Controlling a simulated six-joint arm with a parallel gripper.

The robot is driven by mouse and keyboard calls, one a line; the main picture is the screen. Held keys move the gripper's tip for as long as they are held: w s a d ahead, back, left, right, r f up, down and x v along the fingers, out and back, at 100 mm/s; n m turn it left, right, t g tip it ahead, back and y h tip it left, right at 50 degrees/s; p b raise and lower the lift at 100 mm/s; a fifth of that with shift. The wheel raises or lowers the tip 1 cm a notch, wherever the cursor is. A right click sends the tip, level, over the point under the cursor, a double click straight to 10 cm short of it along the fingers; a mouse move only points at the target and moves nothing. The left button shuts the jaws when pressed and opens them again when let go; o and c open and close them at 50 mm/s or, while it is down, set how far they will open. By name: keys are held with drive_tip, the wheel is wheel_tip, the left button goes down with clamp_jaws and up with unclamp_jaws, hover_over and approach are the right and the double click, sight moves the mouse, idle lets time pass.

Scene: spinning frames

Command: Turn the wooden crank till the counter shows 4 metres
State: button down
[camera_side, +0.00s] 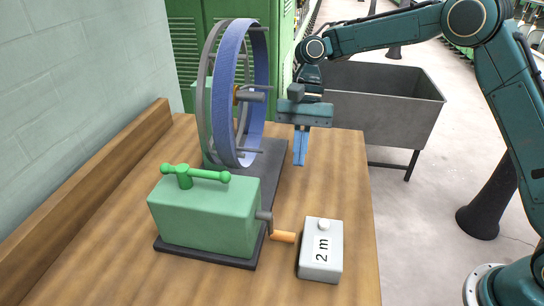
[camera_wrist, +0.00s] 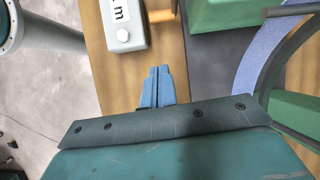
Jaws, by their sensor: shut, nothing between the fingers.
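The wooden crank handle (camera_side: 283,237) sticks out to the right from the green gearbox (camera_side: 205,212) on a short dark arm, low in the side view. The white counter (camera_side: 321,250) stands just right of the handle and reads 2 m. It also shows at the top of the wrist view (camera_wrist: 124,22), its label partly cut off. My gripper (camera_side: 299,163) points down, shut and empty, above the table behind the counter and apart from the crank. Its blue fingers (camera_wrist: 157,72) are together in the wrist view. A bit of the handle (camera_wrist: 161,15) shows beside the counter there.
A wheel with a blue rim (camera_side: 246,90) stands upright on a dark base left of my gripper. A green T-shaped handle (camera_side: 195,174) tops the gearbox. A grey metal bin (camera_side: 385,100) stands beyond the table (camera_side: 345,180), whose right strip is clear.

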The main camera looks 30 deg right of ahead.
sight(289, 233)
drive_tip(key=shift+a+r+m, duration=0.1)
drive_tip(key=shift+r+m, duration=0.15)
drive_tip(key=shift+m, duration=0.15)
drive_tip(key=shift+s+a+f, duration=0.1)
drive_tip(key=x, duration=1)
drive_tip(key=shift+s+a+f, duration=0.25)
drive_tip(key=shift+s+a, duration=0.35)
drive_tip(key=shift+s, duration=0.15)
drive_tip(key=shift+s+a+f, duration=0.3)
drive_tip(key=shift+s+a, duration=0.3)
drive_tip(key=shift+s+a+f+g+y, duration=0.15)
drive_tip(key=shift+f+g+y, duration=0.15)
drive_tip(key=shift+g+y, duration=0.25)
